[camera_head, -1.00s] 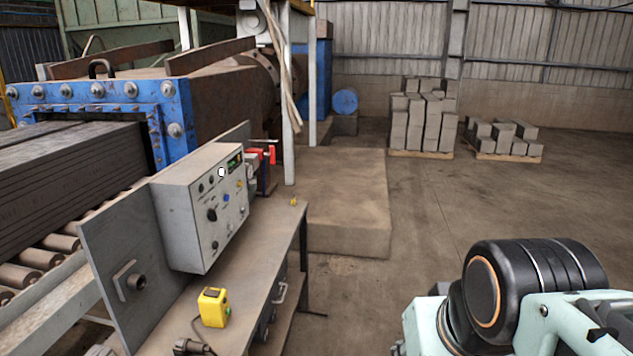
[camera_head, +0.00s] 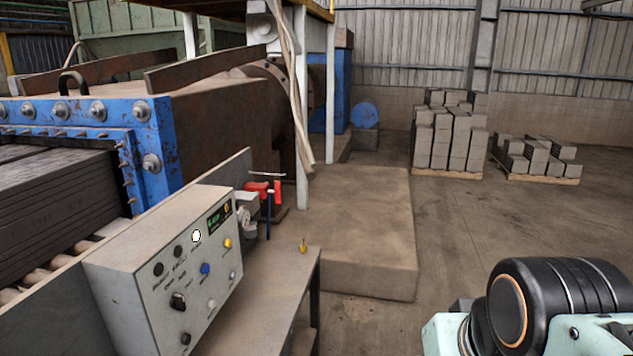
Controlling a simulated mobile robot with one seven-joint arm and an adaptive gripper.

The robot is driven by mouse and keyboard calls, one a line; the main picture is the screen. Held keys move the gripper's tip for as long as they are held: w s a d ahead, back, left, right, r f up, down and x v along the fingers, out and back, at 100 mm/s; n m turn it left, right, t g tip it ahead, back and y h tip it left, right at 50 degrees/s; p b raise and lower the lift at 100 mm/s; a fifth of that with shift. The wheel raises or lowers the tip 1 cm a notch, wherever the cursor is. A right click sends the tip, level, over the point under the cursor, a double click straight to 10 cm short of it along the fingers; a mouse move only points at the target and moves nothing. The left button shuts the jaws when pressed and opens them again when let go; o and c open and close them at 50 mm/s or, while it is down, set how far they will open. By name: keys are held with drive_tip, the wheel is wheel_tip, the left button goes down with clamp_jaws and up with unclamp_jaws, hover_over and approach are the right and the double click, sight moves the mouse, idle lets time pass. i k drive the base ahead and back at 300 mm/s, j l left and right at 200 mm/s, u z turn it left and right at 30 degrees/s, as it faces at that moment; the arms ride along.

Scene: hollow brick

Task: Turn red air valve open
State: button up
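The red valve part (camera_head: 258,188) sits just beyond the far end of the grey control box, above the back of the workbench. A second red piece (camera_head: 277,191) stands upright beside it, near a thin blue upright part. I cannot tell from here which way the valve is turned. Only a black and pale-green part of my own arm shows at the lower right, well apart from the valve. My gripper is out of view.
The control box (camera_head: 180,270) with knobs and a small display stands on the bench (camera_head: 265,300). A small brass-coloured piece (camera_head: 303,246) is on the bench's far corner. A brown block (camera_head: 365,235) lies behind. Brick stacks (camera_head: 447,135) stand far off. Floor at right is clear.

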sight(277, 192)
drive_tip(key=i, duration=1.2)
